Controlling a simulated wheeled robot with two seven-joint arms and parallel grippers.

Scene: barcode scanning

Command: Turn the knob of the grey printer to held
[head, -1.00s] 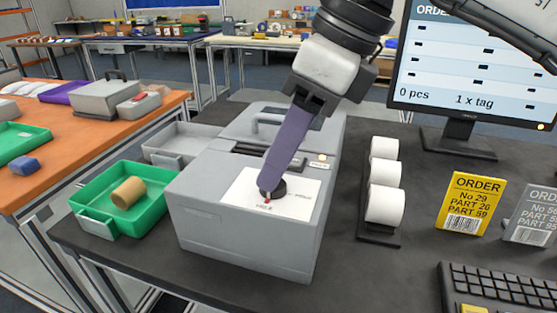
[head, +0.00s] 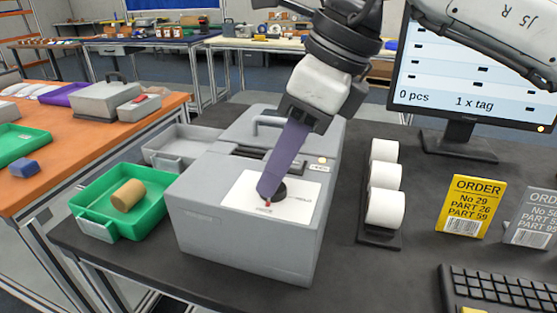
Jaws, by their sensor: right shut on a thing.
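The grey printer (head: 245,238) stands on the dark bench, with a white label plate (head: 304,190) on its top. A small black knob (head: 280,194) with a red mark sits on the plate. The red mark faces the near side, close to the lower label; another label is to the right. My right gripper (head: 270,188) reaches down from above, tilted, with its purple fingers shut on the knob. The fingers hide most of the knob. My left gripper is not in view.
Left of the printer are a green tray (head: 96,226) with a tan cylinder (head: 128,195) and a grey tray (head: 165,160). White rolls (head: 384,208) stand to the right, then order cards (head: 466,206), a monitor (head: 470,100) and a keyboard (head: 505,288).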

